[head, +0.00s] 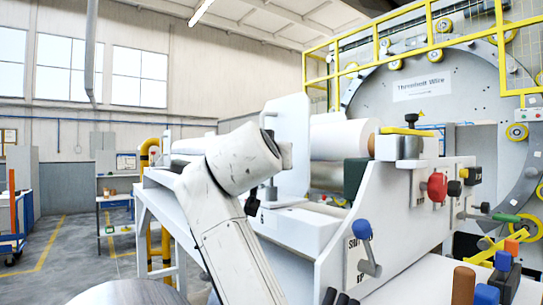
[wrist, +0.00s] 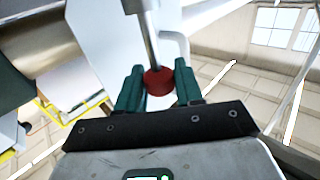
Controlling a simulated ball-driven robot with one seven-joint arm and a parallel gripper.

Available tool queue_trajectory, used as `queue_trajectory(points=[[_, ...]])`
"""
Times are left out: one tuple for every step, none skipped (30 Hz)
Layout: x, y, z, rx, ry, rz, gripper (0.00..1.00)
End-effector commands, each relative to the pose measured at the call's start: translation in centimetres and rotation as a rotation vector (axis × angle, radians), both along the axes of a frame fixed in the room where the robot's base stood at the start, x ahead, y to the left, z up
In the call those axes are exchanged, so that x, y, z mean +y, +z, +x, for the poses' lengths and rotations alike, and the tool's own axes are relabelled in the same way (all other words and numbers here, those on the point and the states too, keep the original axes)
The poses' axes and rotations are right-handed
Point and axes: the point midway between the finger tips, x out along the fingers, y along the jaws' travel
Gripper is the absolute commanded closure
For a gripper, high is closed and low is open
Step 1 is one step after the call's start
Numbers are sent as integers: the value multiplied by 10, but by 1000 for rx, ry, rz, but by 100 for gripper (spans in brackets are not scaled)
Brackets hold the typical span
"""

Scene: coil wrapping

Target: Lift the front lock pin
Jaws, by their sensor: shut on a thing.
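In the wrist view a red knob (wrist: 159,83) sits at the end of a grey metal pin (wrist: 149,32); I take it for the front lock pin. My gripper (wrist: 159,72) has its two green fingers on either side of the knob and is shut on it. The pin runs away from the fingers beside a white plate (wrist: 92,32). In the head view my arm covers the gripper and the pin. There a white upright plate (head: 291,130) of the machine shows just behind my arm.
The white machine frame (head: 330,262) carries a pale roll (head: 342,136), a blue-knobbed lever (head: 363,230) and another red knob (head: 437,186). A large grey ring (head: 470,90) with yellow railings (head: 378,32) stands behind. Several coloured handles are at lower right. The floor (head: 60,265) at left is open.

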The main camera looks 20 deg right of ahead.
Motion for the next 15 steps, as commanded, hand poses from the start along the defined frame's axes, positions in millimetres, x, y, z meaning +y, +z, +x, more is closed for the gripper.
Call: queue_trajectory(points=[[0,0,0,0,0,0,92],[0,0,0,0,0,0,95],[0,0,0,0,0,0,99],[0,0,0,0,0,0,100],[0,0,0,0,0,0,100],[0,0,0,0,0,0,100],[0,0,0,0,0,0,100],[0,0,0,0,0,0,100],[0,0,0,0,0,0,100],[0,0,0,0,0,0,100],[0,1,0,-1,1,0,100],[0,2,0,-1,1,0,100],[1,3,0,-1,1,0,100],[1,6,0,-2,1,0,100],[1,10,0,-2,1,0,100]])
